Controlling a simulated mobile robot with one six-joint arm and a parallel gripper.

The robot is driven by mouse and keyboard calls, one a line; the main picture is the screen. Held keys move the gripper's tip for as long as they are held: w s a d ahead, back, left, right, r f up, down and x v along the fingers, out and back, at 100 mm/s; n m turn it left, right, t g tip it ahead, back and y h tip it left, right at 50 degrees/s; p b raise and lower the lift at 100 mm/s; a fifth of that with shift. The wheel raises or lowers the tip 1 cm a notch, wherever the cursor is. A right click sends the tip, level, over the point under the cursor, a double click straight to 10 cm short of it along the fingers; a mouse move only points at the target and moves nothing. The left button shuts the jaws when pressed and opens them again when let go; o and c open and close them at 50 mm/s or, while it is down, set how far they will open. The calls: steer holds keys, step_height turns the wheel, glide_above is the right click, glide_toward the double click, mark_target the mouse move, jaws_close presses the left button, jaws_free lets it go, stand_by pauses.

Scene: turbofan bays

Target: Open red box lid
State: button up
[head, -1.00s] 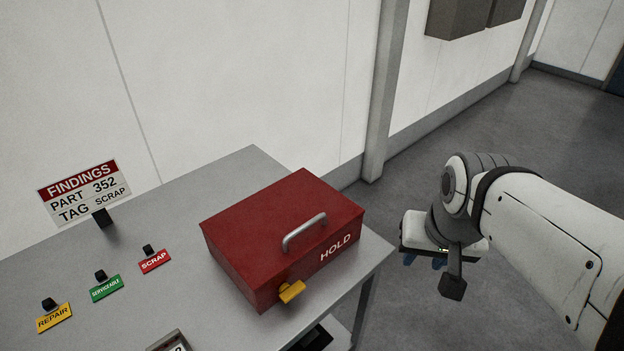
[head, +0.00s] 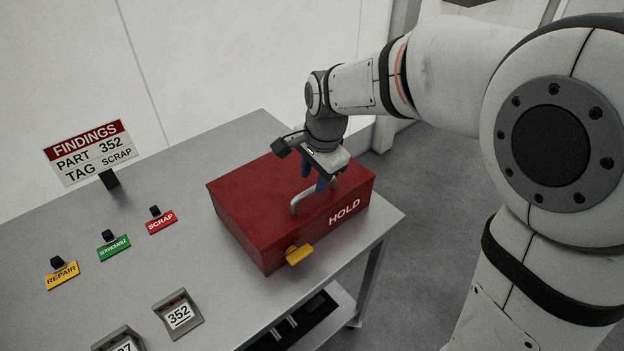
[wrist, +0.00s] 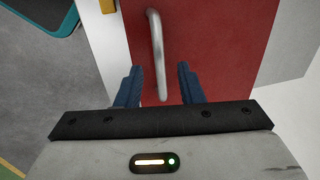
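The red box (head: 245,215) marked HOLD stands on the grey table with its lid shut. A silver bar handle (head: 297,205) is on top of its lid, and a yellow latch (head: 299,254) is on its front. My gripper (head: 314,181) is just above the lid at the handle, pointing down. In the wrist view my gripper's blue fingers (wrist: 158,85) are apart, with the handle (wrist: 156,45) running between them. The fingers do not appear to touch the handle. The red lid (wrist: 215,45) fills the middle of that view.
The grey table (head: 120,290) holds REPAIR (head: 62,276), SERVICEABLE (head: 114,249) and SCRAP (head: 161,222) tags, a 352 part holder (head: 178,314) and a FINDINGS sign (head: 90,152). A white wall (head: 230,60) stands behind. Floor lies open to the right.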

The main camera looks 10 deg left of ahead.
steer(key=shift+w+a+f, duration=0.1)
steer(key=shift+f, duration=0.6)
steer(key=shift+w+a+f, duration=0.1)
steer(key=shift+f, duration=0.6)
steer(key=shift+c, duration=0.4)
jaws_close()
